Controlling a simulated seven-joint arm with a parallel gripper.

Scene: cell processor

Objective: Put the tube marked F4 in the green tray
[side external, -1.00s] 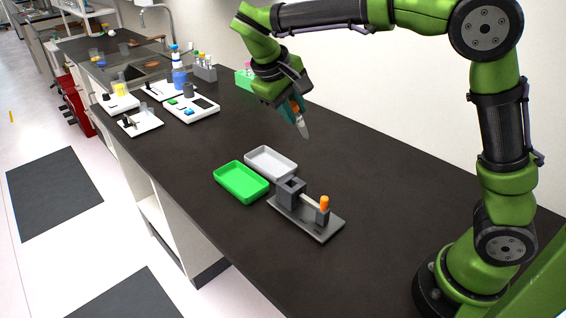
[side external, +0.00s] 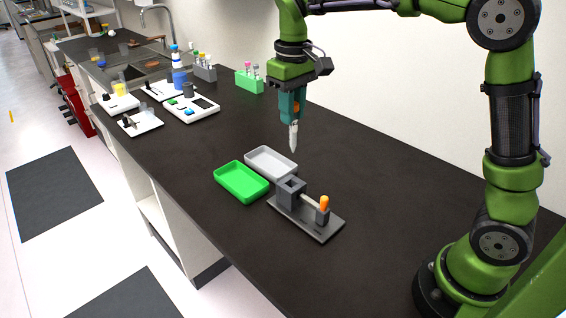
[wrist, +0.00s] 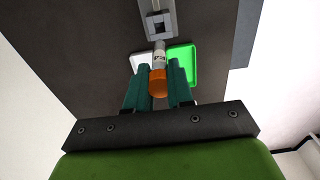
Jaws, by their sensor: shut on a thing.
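My gripper (side external: 291,112) is shut on an orange-capped tube (side external: 293,138) and holds it above the bench, tip down and nearly upright. In the wrist view the tube's orange cap (wrist: 158,84) sits between the fingers, with a pale label (wrist: 159,56) beyond it; I cannot read the mark surely. The green tray (side external: 241,196) is empty on the bench, in front of and left of the held tube. It also shows in the wrist view (wrist: 186,62), to the right of the tube.
A white-grey tray (side external: 271,176) stands empty beside the green one. A green tube rack (side external: 250,82) and other lab items stand farther back. The bench at right is clear.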

